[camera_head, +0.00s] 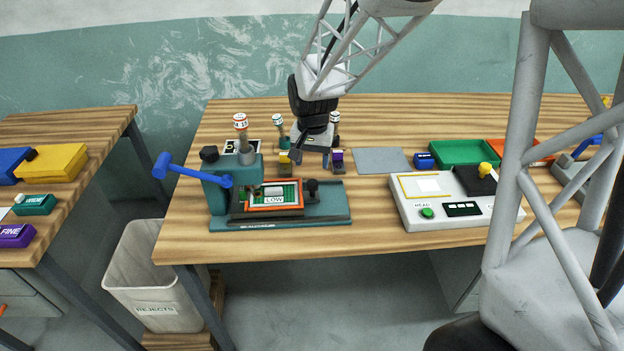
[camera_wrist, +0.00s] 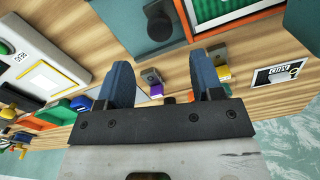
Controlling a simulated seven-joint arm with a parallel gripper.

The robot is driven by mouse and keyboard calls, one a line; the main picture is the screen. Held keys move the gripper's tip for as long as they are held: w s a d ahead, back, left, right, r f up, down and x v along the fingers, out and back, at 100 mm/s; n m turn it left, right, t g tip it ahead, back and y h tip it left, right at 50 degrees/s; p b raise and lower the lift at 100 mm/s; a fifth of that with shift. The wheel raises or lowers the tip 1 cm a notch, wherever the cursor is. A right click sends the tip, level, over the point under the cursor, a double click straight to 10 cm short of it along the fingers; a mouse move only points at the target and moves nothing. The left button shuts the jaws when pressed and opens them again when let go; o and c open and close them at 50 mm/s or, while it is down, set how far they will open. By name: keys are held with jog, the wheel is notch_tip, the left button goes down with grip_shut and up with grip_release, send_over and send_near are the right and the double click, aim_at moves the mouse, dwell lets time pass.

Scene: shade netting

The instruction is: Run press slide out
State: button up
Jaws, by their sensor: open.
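The teal press (camera_head: 235,190) stands at the left front of the table, with a blue lever (camera_head: 192,172) reaching out to its left. Its slide (camera_head: 312,187), with a black knob, lies at the right on the press base. An orange-framed green piece (camera_head: 275,196) with a "LOW" label sits in the press. The slide knob (camera_wrist: 158,14) and the green piece (camera_wrist: 210,10) show at the top of the wrist view. My gripper (camera_head: 311,152) is behind the press, open and empty, pointing down. Its two blue fingers (camera_wrist: 163,75) are wide apart in the wrist view.
A purple-topped block (camera_head: 337,158) and a yellow-topped block (camera_head: 284,160) stand near my gripper. Stampers (camera_head: 240,124) stand behind the press. A grey mat (camera_head: 381,160), white reader (camera_head: 410,212) and green tray (camera_head: 462,153) lie to the right. A rejects bin (camera_head: 150,285) stands below left.

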aim_at(312, 182)
jog(key=shift+f, duration=0.1)
jog(key=shift+f, duration=3.8)
grip_shut()
jog(key=shift+d, duration=6.3)
jog(key=shift+c, duration=1.3)
grip_release()
jog(key=shift+o, duration=1.3)
